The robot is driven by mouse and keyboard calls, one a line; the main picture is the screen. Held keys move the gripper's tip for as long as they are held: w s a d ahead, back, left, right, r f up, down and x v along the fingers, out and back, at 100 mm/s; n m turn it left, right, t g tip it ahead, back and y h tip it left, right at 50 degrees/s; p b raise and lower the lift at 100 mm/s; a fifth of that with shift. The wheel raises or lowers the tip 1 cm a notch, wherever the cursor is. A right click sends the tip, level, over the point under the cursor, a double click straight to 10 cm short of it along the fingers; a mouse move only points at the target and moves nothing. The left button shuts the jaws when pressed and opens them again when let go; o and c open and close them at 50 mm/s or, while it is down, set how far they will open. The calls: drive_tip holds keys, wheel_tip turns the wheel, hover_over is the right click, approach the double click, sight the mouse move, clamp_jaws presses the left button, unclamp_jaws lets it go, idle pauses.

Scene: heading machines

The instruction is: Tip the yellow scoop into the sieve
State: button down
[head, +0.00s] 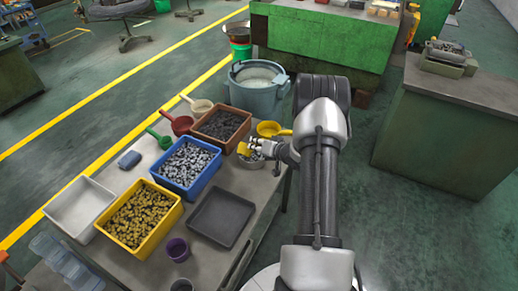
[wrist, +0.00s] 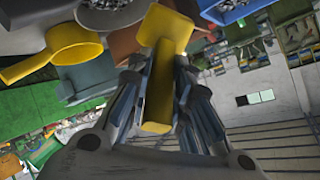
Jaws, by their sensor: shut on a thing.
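My gripper (head: 268,147) is shut on the handle of a yellow scoop (head: 243,149), near the right edge of the table. In the wrist view the scoop (wrist: 166,28) reaches out beyond the fingers (wrist: 160,95), with its handle between them. The scoop looks tilted; I cannot see anything in it. A round grey vessel (head: 251,163), which looks like the sieve, is just below the scoop and partly hidden by it and my gripper. In the wrist view this vessel (wrist: 112,16) shows grey pieces inside. I cannot make out its mesh.
A yellow round pan with a handle (head: 270,128) is close behind my gripper. Brown (head: 200,133), blue (head: 156,173) and yellow (head: 111,231) crates of small parts stand to the left. An empty dark tray (head: 221,217) lies in front. A large grey-blue bucket (head: 258,99) stands beyond.

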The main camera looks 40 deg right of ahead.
drive_tip(key=shift+s+a+f+n+t+h+b, duration=0.2)
drive_tip(key=shift+a+n+t+h+b, duration=0.7)
drive_tip(key=shift+b, duration=1.35)
drive_tip(key=shift+s+a+n+t+h+b, duration=0.5)
drive_tip(key=shift+n+b, duration=0.65)
drive_tip(key=shift+b, duration=1.15)
drive_tip(key=shift+s+a+f+n+t+h+b, duration=0.1)
drive_tip(key=shift+a+n+t+h+b, duration=0.75)
drive_tip(key=shift+b, duration=1.4)
